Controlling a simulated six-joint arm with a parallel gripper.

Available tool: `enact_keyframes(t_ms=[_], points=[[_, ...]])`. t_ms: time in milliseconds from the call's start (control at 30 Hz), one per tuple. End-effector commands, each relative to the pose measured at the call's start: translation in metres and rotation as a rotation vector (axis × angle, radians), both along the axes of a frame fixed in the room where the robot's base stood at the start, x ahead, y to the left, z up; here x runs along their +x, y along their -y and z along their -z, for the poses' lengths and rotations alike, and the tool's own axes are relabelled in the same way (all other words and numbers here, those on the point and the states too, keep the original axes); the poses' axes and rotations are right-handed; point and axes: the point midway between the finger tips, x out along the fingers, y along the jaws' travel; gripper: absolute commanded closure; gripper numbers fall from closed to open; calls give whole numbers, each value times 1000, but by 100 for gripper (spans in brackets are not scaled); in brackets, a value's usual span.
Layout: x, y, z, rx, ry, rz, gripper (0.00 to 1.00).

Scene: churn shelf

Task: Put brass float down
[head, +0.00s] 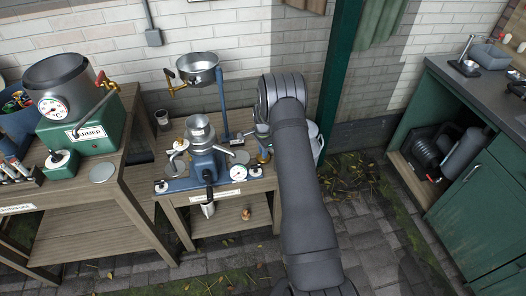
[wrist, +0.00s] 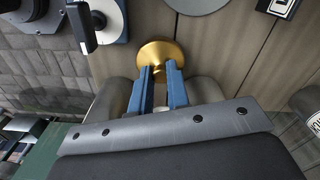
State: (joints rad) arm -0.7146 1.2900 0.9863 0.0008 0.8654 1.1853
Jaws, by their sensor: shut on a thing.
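The brass float (wrist: 158,51) is a round, gold-coloured disc-like piece in the wrist view. My gripper (wrist: 160,72) has its two blue fingers shut on it. The float shows over the wooden slatted top of the small table (wrist: 235,45); whether it touches the wood I cannot tell. In the head view my arm reaches to the right end of that small table (head: 262,183), and my gripper is mostly hidden there behind the arm and the things around it.
A blue-based separator (head: 205,165) with a steel bowl stands on the small table, with a white dial (head: 238,172) beside it. A steel pan (head: 198,68) sits on a blue stand behind. The green warmer (head: 85,130) is on the left bench. A green cabinet (head: 480,200) stands right.

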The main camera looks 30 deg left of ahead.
Motion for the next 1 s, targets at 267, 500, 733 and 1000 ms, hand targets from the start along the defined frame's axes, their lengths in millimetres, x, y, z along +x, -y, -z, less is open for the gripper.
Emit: enact_keyframes(t_ms=[267,500,733,1000], points=[[0,0,1,0,0,0,63],[0,0,-3,1,0,0,63],[1,-1,-41,3,4,0,63],[0,0,-97,2,2,0,63]])
